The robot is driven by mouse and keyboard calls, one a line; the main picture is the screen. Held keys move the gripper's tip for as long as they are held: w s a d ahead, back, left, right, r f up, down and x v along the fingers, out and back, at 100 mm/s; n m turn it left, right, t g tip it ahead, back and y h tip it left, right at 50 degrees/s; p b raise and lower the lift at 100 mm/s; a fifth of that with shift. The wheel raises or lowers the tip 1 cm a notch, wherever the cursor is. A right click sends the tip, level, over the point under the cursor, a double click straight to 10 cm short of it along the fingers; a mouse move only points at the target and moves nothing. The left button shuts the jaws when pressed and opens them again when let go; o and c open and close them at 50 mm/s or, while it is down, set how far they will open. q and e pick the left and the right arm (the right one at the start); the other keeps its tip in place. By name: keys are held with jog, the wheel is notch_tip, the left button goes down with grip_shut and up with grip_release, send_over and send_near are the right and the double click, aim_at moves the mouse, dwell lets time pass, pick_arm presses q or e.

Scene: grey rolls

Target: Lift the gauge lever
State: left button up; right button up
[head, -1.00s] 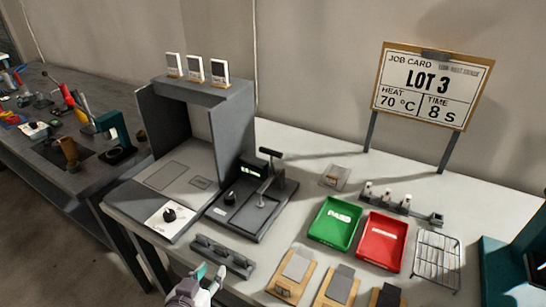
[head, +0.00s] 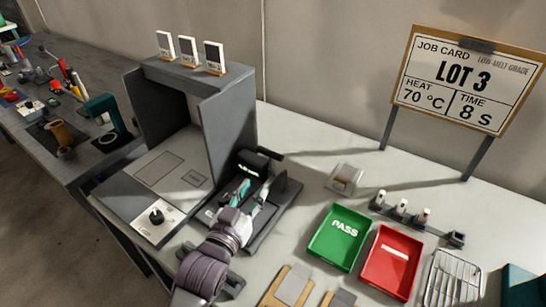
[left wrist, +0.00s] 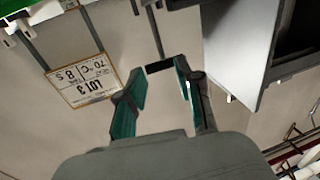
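The gauge (head: 277,208) is a dark flat base with a small lit display and an upright post, on the pale bench right of the grey box. Its lever's black handle bar (left wrist: 160,67) shows in the left wrist view on a thin rod, between or just beyond my fingertips. My left gripper (head: 254,187) reaches over the gauge from the front and hides much of the base and lever. In the left wrist view, the gripper (left wrist: 161,68) is open, with a teal-padded finger on either side of the bar. I cannot tell whether they touch it. My right gripper is out of view.
A grey open-fronted box (head: 228,115) stands close to the left of the gauge. A green PASS tray (head: 322,254) and a red tray (head: 372,281) lie to the right. A rack of small vials (head: 408,218) and a job card (head: 466,83) are behind them.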

aim_at(271, 162)
pick_arm(q)
jog(key=x, duration=1)
jog(key=shift+w+d+p, duration=0.1)
jog(key=shift+w+p, duration=0.25)
jog(key=shift+w+d, duration=0.1)
jog(key=shift+w, duration=0.2)
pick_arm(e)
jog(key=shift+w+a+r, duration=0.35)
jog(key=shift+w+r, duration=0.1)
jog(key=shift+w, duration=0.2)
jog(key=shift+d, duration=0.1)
pick_arm(q)
jog(key=shift+c, duration=0.3)
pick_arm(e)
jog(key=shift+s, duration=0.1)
pick_arm(q)
grip_shut()
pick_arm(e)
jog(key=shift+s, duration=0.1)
